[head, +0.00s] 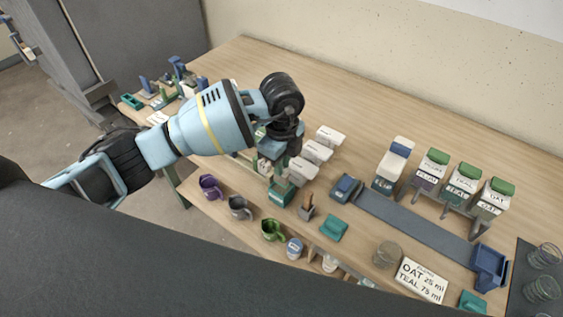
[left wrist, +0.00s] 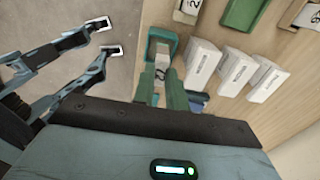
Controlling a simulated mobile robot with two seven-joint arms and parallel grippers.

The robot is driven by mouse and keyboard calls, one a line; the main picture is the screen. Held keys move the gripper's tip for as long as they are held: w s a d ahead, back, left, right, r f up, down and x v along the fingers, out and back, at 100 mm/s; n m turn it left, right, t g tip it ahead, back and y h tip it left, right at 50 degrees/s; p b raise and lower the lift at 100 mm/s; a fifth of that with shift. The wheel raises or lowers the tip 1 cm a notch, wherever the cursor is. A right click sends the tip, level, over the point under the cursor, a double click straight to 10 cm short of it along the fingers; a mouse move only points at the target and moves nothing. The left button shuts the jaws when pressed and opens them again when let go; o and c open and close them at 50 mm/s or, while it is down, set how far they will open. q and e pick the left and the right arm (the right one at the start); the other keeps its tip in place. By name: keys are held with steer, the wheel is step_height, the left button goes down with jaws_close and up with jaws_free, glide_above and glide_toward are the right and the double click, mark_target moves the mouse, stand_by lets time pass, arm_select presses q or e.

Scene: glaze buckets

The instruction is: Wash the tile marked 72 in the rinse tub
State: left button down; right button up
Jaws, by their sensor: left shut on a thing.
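My left gripper (head: 274,160) is shut on a small pale tile, which shows between the fingers in the left wrist view (left wrist: 160,74). Its mark is only partly readable there; I make out what looks like a 2. A teal-green tub (head: 281,194) stands at the table's front edge, just below the gripper in the head view. It also shows just past the fingertips in the left wrist view (left wrist: 163,32). I cannot tell whether the tile touches the tub. My right gripper is not in view.
White labelled blocks (head: 317,152) stand in a row right of the gripper. Purple, grey and green mugs (head: 240,208) sit along the front. A grey strip (head: 415,224), green-lidded cartons (head: 464,184) and a card (head: 421,279) lie further right. The table's back is clear.

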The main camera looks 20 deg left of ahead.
arm_select(q)
steer(key=shift+r, duration=1.35)
